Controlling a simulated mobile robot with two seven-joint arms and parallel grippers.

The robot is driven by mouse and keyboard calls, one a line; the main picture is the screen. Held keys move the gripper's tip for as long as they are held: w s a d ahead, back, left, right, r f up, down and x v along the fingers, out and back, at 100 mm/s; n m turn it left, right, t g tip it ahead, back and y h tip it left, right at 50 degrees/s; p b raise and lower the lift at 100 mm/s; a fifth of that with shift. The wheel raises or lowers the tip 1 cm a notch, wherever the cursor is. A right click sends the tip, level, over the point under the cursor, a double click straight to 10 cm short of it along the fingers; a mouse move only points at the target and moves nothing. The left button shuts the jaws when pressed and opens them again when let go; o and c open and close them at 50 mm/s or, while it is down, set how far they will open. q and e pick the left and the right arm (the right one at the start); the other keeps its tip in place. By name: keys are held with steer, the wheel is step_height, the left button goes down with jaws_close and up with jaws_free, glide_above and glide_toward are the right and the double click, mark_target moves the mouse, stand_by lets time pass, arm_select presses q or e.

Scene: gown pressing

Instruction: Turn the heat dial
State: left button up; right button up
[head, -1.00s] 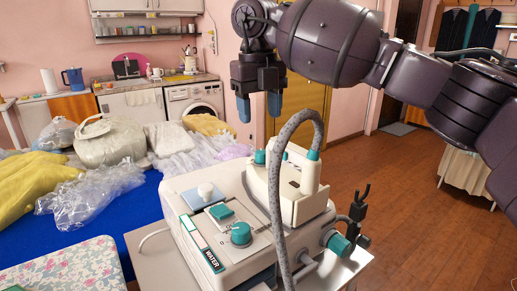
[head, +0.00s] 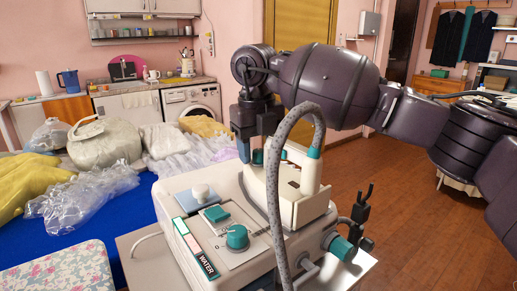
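The steam station (head: 262,265) is a white box with a "WATER" label and a sloped control panel. A white iron (head: 285,195) rests on top of the station. My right gripper (head: 258,151) points down just behind the iron, above and beyond the dial, holding nothing visible. Its left finger shows; the other is mostly hidden by the hose. My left gripper is out of view.
A grey hose (head: 273,200) arches up in front of my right gripper. Plastic-wrapped garments (head: 85,195) and a pale bag (head: 103,147) lie on the blue surface (head: 140,215) at left. A floral board (head: 60,272) is at the near left. Wooden floor is open at right.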

mark_target(257, 151)
steer(key=c, duration=0.8)
steer(key=shift+r+n+p, duration=0.25)
steer(key=shift+n+p, duration=0.25)
steer(key=shift+n, duration=0.4)
steer(key=shift+f+n, duration=0.15)
steer(key=shift+n, duration=0.35)
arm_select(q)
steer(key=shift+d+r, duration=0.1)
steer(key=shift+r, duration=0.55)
arm_select(e)
steer(key=shift+f, duration=0.1)
steer(key=o, duration=0.9)
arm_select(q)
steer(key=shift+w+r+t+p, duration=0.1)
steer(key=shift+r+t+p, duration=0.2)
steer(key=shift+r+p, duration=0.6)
arm_select(e)
steer(key=r, duration=1)
steer(key=shift+s+a+r, duration=0.15)
steer(key=shift+a+r, duration=0.05)
steer(key=shift+r, duration=0.2)
